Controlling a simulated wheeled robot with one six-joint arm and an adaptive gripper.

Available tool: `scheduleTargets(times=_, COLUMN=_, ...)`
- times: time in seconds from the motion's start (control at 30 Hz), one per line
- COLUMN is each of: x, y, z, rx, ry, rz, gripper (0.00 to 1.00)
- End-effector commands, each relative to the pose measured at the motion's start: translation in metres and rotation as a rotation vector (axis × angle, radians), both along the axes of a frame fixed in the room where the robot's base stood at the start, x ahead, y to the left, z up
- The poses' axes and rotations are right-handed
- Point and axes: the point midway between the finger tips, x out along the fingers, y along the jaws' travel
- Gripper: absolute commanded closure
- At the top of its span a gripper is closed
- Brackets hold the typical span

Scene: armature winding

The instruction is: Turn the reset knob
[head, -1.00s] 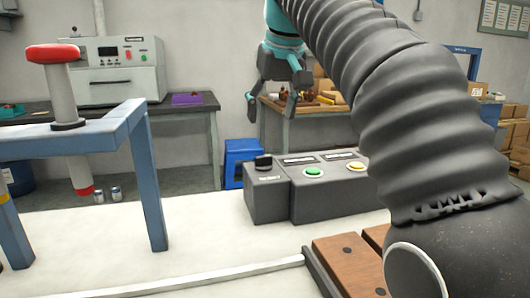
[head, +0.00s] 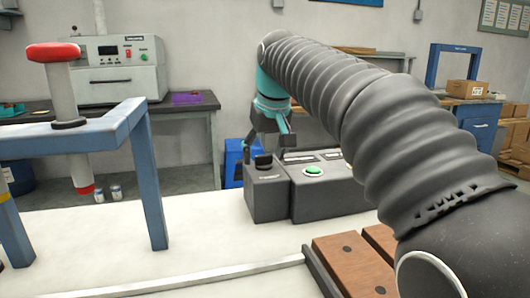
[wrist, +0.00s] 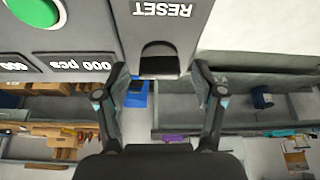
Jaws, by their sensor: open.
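The reset knob (head: 263,161) is a black knob on top of the left grey section of the control box (head: 266,200). In the wrist view the knob (wrist: 160,62) sits beside an upside-down RESET label. My gripper (head: 266,150) points down over it and is open. In the wrist view its fingertips (wrist: 160,78) stand on either side of the knob, with a visible gap on each side. I cannot tell the exact height of the fingertips against the knob.
A green button (head: 313,171) sits on the box right of the knob. My arm covers the box's right end. A blue frame (head: 150,180) stands on the white table to the left. Wooden blocks (head: 352,265) lie in front. The white table between is mostly clear.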

Motion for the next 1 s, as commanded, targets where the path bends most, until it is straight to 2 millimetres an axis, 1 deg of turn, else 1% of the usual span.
scheduleTargets(times=0.07, x=0.0001, y=0.0, z=0.0001, rx=0.0, ry=0.0, rz=0.0, gripper=0.31)
scheduleTargets(times=0.1, x=0.0001, y=0.0, z=0.0001, rx=0.0, ry=0.0, rz=0.0, gripper=0.36)
scheduleTargets(times=0.17, x=0.0001, y=-0.0001, z=0.0002, rx=0.0, ry=0.0, rz=0.0, gripper=0.51)
scheduleTargets(times=0.2, x=0.0001, y=-0.0001, z=0.0002, rx=0.0, ry=0.0, rz=0.0, gripper=0.61)
scheduleTargets(times=0.27, x=0.0001, y=-0.0001, z=0.0002, rx=0.0, ry=0.0, rz=0.0, gripper=0.76)
scheduleTargets(times=0.3, x=0.0001, y=-0.0001, z=0.0002, rx=0.0, ry=0.0, rz=0.0, gripper=0.86)
scheduleTargets(times=0.33, x=0.0001, y=-0.0001, z=0.0002, rx=0.0, ry=0.0, rz=0.0, gripper=0.91)
scheduleTargets(times=0.67, x=0.0003, y=-0.0004, z=0.0003, rx=0.0, ry=0.0, rz=0.038, gripper=0.91)
scheduleTargets(times=0.87, x=0.001, y=-0.0014, z=0.0002, rx=0.001, ry=-0.001, rz=0.144, gripper=0.91)
scheduleTargets(times=1.0, x=0.0016, y=-0.0017, z=0.0002, rx=0.001, ry=-0.001, rz=0.259, gripper=0.91)
